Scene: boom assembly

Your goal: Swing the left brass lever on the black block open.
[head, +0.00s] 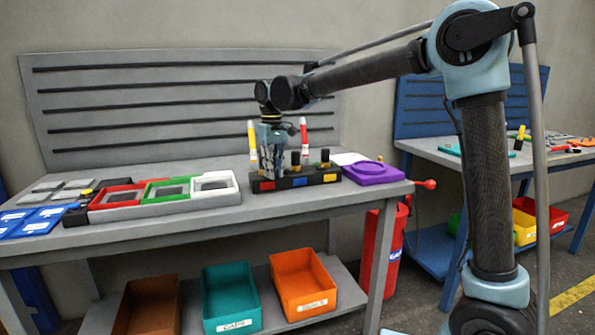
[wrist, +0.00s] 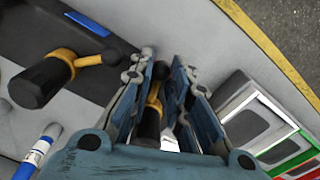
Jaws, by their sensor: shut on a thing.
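The black block (head: 296,181) with red, blue and yellow patches stands near the right end of the grey workbench; its dark top also shows in the wrist view (wrist: 50,32). The left brass lever (wrist: 153,95), with a black handle, lies between the fingers of my gripper (wrist: 165,85). The fingers are shut on it and hide part of it. The other brass lever (wrist: 88,60), with a thick black handle, is apart from my fingers, left in the wrist view. In the head view my gripper (head: 271,174) points down over the block's left part and hides the left lever's brass.
A white tray (head: 213,201), a green tray and a red tray are left of the block. A purple piece (head: 372,181) lies right of it. A yellow-and-white marker (head: 252,140) and a red-and-white marker (head: 303,130) stand upright close to my gripper.

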